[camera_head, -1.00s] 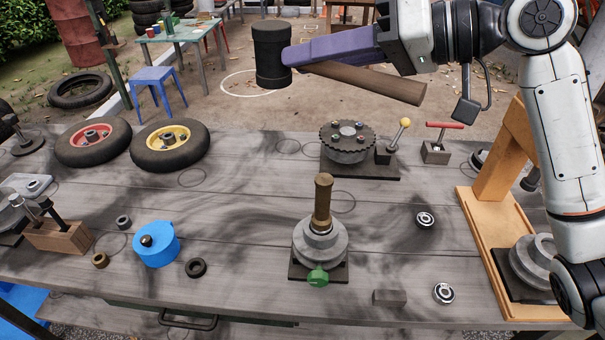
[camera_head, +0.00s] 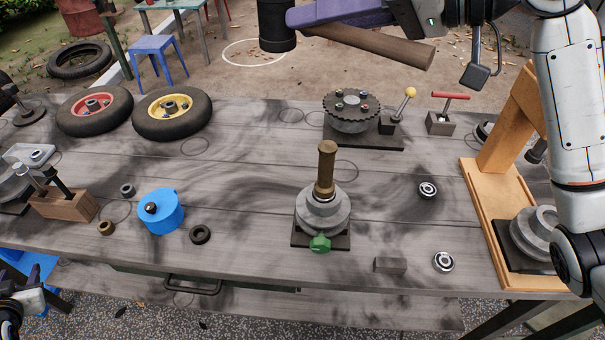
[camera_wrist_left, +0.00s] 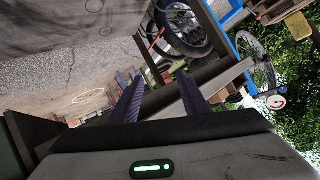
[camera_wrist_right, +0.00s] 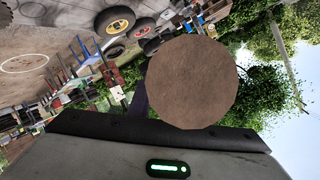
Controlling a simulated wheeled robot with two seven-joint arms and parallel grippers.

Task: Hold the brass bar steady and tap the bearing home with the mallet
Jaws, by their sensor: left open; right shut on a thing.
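The brass bar (camera_head: 326,165) stands upright on a grey stepped hub (camera_head: 322,215) on a dark base with a green knob, mid-bench. A bearing under the bar cannot be made out clearly. My right gripper (camera_head: 300,16) is shut on the wooden handle of the mallet (camera_head: 390,46), whose black head is cut by the top edge, above and beyond the bench. A round brown face, apparently the handle's end (camera_wrist_right: 195,82), fills the middle of the right wrist view. My left gripper (camera_wrist_left: 160,82) is open and empty in its wrist view; only part of my left arm shows lower left in the head view.
Loose bearings lie at the right (camera_head: 428,190) and near the front edge (camera_head: 443,262), beside a grey block (camera_head: 390,265). A blue pot (camera_head: 161,212) stands left of the hub. A toothed disc (camera_head: 352,108) is behind it; a wooden press (camera_head: 500,150) stands right.

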